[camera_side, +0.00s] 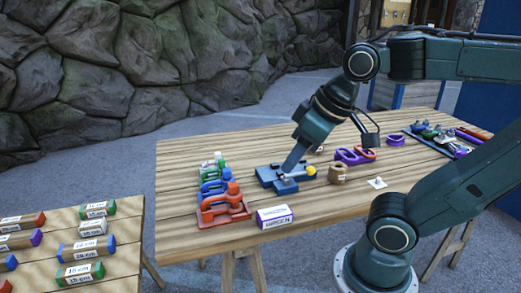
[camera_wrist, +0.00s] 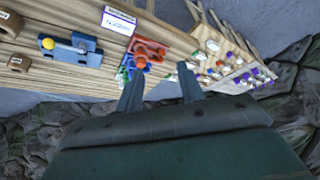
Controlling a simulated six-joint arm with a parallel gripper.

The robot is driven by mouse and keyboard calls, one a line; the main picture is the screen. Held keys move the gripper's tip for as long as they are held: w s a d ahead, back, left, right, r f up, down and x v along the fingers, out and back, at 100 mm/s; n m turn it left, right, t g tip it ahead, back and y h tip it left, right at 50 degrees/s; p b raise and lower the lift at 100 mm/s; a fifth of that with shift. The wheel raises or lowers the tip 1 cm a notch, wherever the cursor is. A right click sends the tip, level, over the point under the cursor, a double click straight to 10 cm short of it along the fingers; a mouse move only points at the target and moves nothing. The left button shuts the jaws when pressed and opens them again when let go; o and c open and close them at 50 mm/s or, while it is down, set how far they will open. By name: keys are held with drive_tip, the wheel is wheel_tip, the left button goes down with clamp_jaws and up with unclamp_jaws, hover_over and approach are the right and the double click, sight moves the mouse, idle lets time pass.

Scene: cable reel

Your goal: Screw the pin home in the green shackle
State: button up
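The green shackle (camera_side: 217,163) is small and partly hidden at the far end of a row on the table's left side, behind a blue shackle (camera_side: 214,181) and an orange-red shackle (camera_side: 222,206). In the wrist view the red shackle (camera_wrist: 150,49) shows clearly, with blue and green parts (camera_wrist: 122,73) beside it, partly behind a finger. I cannot tell how far the green one's pin is in. My gripper (camera_side: 289,165) appears above or in front of a blue fixture (camera_side: 268,176), right of the row. In the wrist view its fingers (camera_wrist: 158,72) are apart, with nothing between them.
A white box labelled GREEN (camera_side: 274,217) stands at the table's front edge. A side table (camera_side: 120,213) holds several labelled bars.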

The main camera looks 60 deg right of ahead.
drive_tip(key=w+d+r+m+g, duration=0.15)
drive_tip(key=w+d, duration=0.25)
drive_tip(key=w, duration=0.6)
drive_tip(key=w+d+r+m+g, duration=0.1)
drive_tip(key=w+d+m, duration=0.25)
drive_tip(key=w, duration=0.65)
drive_tip(key=w+d+f+m+g, duration=0.1)
drive_tip(key=w+d+f, duration=0.3)
drive_tip(key=w+d+f+m+g, duration=0.1)
drive_tip(key=w+d+f, duration=0.3)
drive_tip(key=d+f, duration=0.1)
drive_tip(key=w+d+f+m+g, duration=0.1)
drive_tip(key=w+d+f, duration=0.3)
drive_tip(key=w, duration=0.1)
drive_tip(key=shift+d+f, duration=0.4)
drive_tip(key=shift+w+d+f+m, duration=0.15)
drive_tip(key=shift+d+f+m, duration=0.1)
drive_tip(key=shift+f+m, duration=0.1)
drive_tip(key=shift+f, duration=0.2)
drive_tip(key=shift+f, duration=1.7)
